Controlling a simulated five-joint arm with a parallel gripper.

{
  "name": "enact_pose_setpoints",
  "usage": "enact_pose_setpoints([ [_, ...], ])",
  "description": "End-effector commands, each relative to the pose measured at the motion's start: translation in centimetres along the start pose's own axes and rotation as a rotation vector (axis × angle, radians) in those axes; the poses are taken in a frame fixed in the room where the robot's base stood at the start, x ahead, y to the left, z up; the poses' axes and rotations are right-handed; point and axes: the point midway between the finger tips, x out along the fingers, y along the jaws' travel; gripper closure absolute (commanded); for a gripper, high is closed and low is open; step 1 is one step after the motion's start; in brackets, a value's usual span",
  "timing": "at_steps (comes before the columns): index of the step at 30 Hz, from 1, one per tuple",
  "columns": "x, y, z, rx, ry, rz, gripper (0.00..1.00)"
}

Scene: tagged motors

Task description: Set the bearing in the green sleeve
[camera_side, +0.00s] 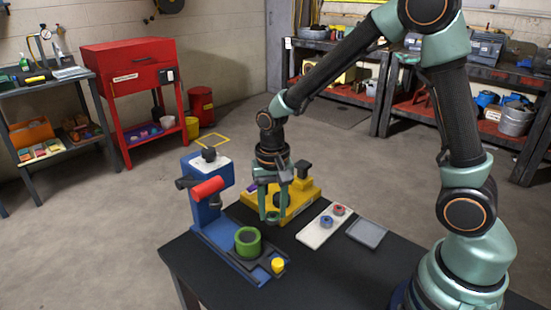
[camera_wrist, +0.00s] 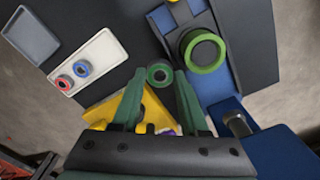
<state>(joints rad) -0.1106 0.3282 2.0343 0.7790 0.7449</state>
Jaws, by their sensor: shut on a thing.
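The green sleeve (camera_side: 248,243) stands upright on the dark plate of the blue press. In the wrist view the green sleeve (camera_wrist: 203,67) shows a bright green rim around a dark opening, ahead and right of my gripper. My gripper (camera_side: 272,212) points down, above and beyond the sleeve in the side view, apart from it. In the wrist view my gripper (camera_wrist: 160,80) is shut on a dark green bearing (camera_wrist: 159,69), a ring with a dark hole, held between the fingertips. The bearing is small and partly hidden by the fingers in the side view.
A blue press (camera_side: 203,185) with a red handle (camera_side: 208,189) rises beside the sleeve. A yellow button (camera_side: 278,265) is at its front. A white tray (camera_side: 316,234) holds a red and a blue bearing. A grey tray (camera_side: 367,233) is empty. A yellow fixture (camera_side: 300,198) stands behind my gripper.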

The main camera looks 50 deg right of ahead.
Motion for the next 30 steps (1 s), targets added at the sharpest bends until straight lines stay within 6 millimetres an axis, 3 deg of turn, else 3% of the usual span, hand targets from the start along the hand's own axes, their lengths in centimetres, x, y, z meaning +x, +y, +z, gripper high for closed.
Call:
enact_pose_setpoints([
  [6, -2.4, -3.9, 1.2, 0.235, 0.002, -0.002, 0.96],
  [15, -3.8, -6.0, 2.3, 0.395, 0.0, -0.001, 0.96],
  [20, -3.6, -6.2, 2.4, 0.414, 0.0, 0.001, 0.96],
  [30, -1.3, -6.1, 2.4, 0.414, -0.001, 0.002, 0.96],
])
